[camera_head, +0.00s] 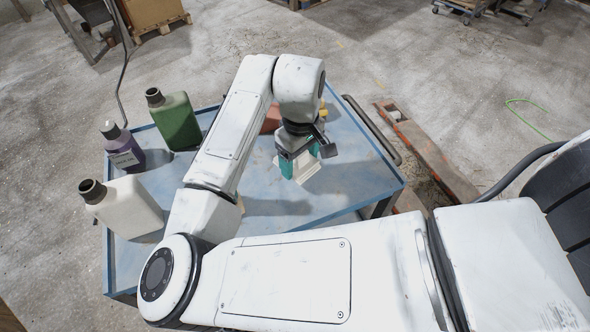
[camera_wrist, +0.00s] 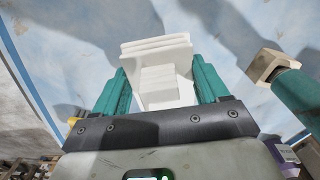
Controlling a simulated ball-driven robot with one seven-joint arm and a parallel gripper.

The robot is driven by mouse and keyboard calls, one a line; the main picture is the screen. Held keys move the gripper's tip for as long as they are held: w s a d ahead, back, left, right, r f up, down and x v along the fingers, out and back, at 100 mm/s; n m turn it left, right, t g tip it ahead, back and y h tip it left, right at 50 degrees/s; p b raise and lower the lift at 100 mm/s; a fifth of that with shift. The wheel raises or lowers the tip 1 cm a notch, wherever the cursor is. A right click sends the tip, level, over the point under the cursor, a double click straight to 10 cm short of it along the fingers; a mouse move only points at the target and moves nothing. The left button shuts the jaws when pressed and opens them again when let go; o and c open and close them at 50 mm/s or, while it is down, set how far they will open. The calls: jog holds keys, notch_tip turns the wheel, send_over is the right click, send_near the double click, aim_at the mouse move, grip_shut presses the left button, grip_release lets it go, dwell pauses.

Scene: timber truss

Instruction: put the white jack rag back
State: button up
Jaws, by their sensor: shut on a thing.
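The white jack rag (camera_head: 312,178) shows as a pale folded piece below my gripper (camera_head: 301,163) in the head view. In the wrist view the rag (camera_wrist: 163,52) is a white layered block between the two teal fingers of my gripper (camera_wrist: 161,80). The fingers are shut on it from both sides. The rag is over the blue-rimmed table (camera_head: 358,190); I cannot tell whether it touches the top. My arm hides part of the table's middle.
A green bottle (camera_head: 177,122), a purple bottle (camera_head: 123,150) and a white bottle (camera_head: 127,206) stand along the table's left side. A reddish thing (camera_head: 271,119) is partly hidden behind my arm. The table's right part looks clear.

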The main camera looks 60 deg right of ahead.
aim_at(295, 172)
jog(key=f, duration=0.2)
jog(key=a+f, duration=0.1)
jog(key=shift+w+f, duration=0.2)
jog(key=shift+w, duration=0.2)
jog(key=shift+f, duration=0.5)
jog(key=shift+d+f, duration=0.1)
jog(key=shift+f, duration=0.05)
jog(key=o, duration=0.9)
jog(key=shift+o, duration=0.2)
notch_tip(295, 172, up, 12)
jog(key=shift+r, duration=0.2)
